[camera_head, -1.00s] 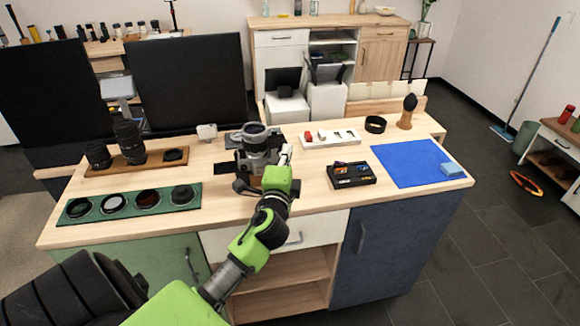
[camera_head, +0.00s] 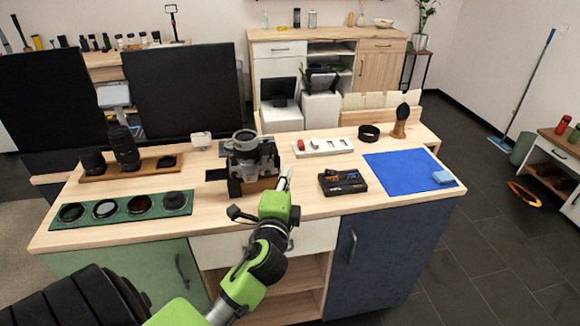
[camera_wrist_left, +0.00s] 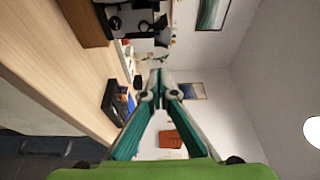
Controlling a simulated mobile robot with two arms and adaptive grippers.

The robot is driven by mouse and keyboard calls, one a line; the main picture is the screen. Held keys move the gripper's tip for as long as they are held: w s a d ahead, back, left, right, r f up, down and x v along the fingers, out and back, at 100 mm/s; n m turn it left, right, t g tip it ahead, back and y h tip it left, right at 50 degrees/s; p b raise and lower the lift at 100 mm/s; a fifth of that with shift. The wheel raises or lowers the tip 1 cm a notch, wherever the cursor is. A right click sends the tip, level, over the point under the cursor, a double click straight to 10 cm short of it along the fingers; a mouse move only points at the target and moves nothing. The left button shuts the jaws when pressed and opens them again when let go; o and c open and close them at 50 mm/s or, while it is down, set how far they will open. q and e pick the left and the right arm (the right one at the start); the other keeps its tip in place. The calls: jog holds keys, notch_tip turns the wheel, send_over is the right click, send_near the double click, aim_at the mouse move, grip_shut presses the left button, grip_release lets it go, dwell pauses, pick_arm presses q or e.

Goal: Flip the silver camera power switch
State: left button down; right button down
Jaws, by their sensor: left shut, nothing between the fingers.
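The silver camera (camera_head: 243,150) with a black lower body stands on a small wooden block on the table, its round lens ring facing up. Its power switch is too small to make out. My left gripper (camera_head: 288,174) is shut and empty, just right of and in front of the camera, with a small gap in the picture. In the left wrist view my shut fingers (camera_wrist_left: 158,76) meet at a point, and part of what looks like the camera (camera_wrist_left: 120,18) shows at the top. My right gripper is not in view.
On the table (camera_head: 225,211) stand a green filter tray (camera_head: 126,207), a wooden lens board (camera_head: 128,172), a black tray (camera_head: 343,183), a white battery tray (camera_head: 324,146) and a blue mat (camera_head: 402,175). Black monitors (camera_head: 184,88) rise behind. Free wood lies right of my gripper.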

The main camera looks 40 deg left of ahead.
pick_arm(q)
jog(key=shift+v, duration=1.2)
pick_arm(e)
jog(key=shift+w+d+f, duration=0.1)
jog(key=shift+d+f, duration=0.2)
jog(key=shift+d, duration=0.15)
pick_arm(q)
jog(key=shift+w+d, duration=0.1)
jog(key=shift+d, duration=0.15)
